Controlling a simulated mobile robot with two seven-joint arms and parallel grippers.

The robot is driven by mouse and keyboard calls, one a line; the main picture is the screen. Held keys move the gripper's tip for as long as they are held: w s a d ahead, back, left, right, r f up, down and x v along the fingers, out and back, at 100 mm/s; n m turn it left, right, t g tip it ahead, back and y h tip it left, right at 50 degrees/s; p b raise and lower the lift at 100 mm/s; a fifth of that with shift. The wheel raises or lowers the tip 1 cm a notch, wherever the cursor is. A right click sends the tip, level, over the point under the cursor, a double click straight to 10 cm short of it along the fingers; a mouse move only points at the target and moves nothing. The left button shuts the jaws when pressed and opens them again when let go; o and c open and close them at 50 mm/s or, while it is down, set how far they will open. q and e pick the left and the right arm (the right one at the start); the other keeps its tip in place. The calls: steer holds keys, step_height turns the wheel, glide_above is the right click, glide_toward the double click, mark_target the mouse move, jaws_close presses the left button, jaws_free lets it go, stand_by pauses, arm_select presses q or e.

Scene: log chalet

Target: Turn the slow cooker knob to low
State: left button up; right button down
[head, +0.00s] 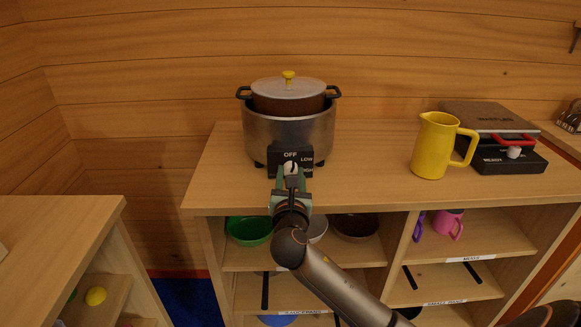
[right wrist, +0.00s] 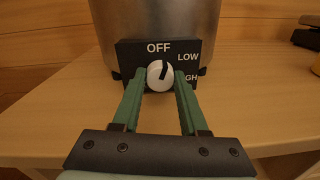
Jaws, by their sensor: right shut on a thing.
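The slow cooker (head: 290,130) is a steel pot with black handles and a lid with a yellow knob, standing on the wooden shelf top. Its black control panel (right wrist: 122,55) reads OFF at the top, LOW at upper right and a partly hidden HIGH below. The white round knob (right wrist: 160,77) has a dark pointer mark aimed up, slightly right, near OFF. My right gripper (head: 290,172) reaches the panel from the front, its green fingers shut on the knob, one at each side; they also show in the right wrist view (right wrist: 160,82). My left gripper is not in view.
A yellow pitcher (head: 431,146) stands right of the cooker, beside a black appliance (head: 507,160) with a red handle. The shelf top (head: 365,160) between cooker and pitcher is clear. Bowls and cups sit in the compartments below. Another wooden unit (head: 50,225) stands at left.

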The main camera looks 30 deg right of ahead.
steer(key=shift+r+m+p, duration=0.1)
steer(key=shift+m+p, duration=0.45)
steer(key=shift+m, duration=0.45)
steer(key=shift+m+p, duration=0.5)
steer(key=shift+m, duration=1.4)
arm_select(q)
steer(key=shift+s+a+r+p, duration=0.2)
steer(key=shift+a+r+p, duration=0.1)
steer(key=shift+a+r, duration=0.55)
arm_select(e)
steer(key=shift+m, duration=0.8)
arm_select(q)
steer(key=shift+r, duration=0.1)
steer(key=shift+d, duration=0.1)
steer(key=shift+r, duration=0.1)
arm_select(e)
steer(key=shift+c, duration=2.2)
jaws_free()
